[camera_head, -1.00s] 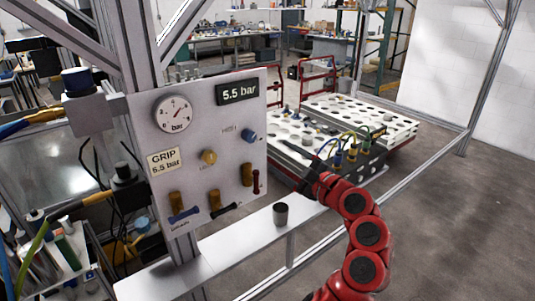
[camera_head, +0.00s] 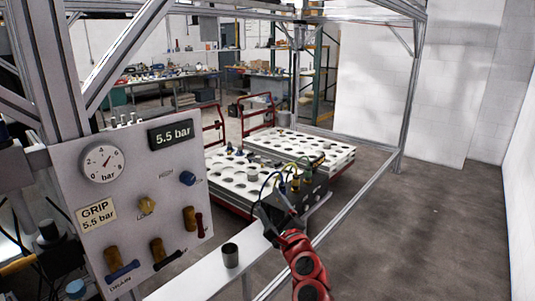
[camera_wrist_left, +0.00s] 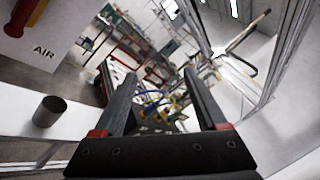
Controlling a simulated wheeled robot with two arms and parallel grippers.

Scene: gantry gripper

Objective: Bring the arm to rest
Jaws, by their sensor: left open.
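My left arm is red and comes up from the bottom of the head view. Its gripper (camera_head: 268,220) is held in the air near the white shelf rail, to the right of a grey cup. In the left wrist view the two dark fingers of the gripper (camera_wrist_left: 162,95) stand wide apart with nothing between them. Cables and the perforated cart lie beyond the fingers. My right gripper is in neither view.
A control panel (camera_head: 130,220) with gauge and handles stands at left. A grey cup (camera_head: 230,255) sits on the white rail (camera_head: 195,285). Perforated carts (camera_head: 235,180) stand behind the gantry frame. The floor at right (camera_head: 430,220) is clear.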

